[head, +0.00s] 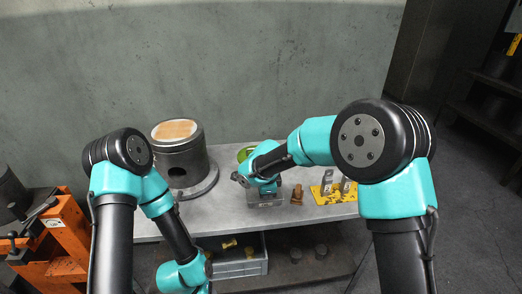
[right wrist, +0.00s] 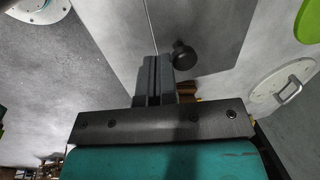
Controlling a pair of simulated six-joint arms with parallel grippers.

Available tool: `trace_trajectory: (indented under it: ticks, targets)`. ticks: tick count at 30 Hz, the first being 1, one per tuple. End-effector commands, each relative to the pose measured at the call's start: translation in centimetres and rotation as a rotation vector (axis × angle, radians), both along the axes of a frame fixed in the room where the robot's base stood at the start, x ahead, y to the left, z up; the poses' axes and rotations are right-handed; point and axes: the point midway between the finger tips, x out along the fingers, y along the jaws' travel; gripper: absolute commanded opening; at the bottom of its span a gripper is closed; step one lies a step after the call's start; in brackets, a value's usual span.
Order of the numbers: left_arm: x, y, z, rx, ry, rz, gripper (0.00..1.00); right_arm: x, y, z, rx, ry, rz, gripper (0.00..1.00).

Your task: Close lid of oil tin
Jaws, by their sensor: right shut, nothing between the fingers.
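A small grey box-like thing (head: 266,201), which may be the oil tin, shows at the bench front below my right wrist; most of it is hidden by my arm. In the right wrist view, a smooth grey panel (right wrist: 205,28) with a black round knob (right wrist: 184,55) lies beyond my right gripper (right wrist: 153,62). I cannot tell whether the panel is the tin's lid or how far it is open. My right gripper is shut and empty, its fingertips close to the knob, contact unclear. My left gripper is out of view below the bench front.
A grey bench (head: 225,190) carries a dark cylinder (head: 182,160) on the left, a green round thing (head: 246,153) behind my right wrist, a small brown piece (head: 297,197) and a yellow plate (head: 330,193) on the right. A grey crate (head: 255,268) stands below.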

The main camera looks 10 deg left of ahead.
Motion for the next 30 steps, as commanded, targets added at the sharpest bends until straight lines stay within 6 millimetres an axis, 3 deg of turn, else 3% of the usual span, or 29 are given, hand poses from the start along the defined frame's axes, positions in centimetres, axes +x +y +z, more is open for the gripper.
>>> trace_trajectory:
  ticks: [11,21,30]
  targets:
    - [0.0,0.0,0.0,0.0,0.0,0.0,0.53,0.0,0.0,0.4,0.001,-0.001,0.0,0.0]
    - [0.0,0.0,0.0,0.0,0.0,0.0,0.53,-0.2,0.1,4.2,0.002,-0.004,0.0,0.0]
    - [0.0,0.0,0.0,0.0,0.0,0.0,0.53,-4.3,-0.9,5.5,0.001,0.0,0.002,0.0]
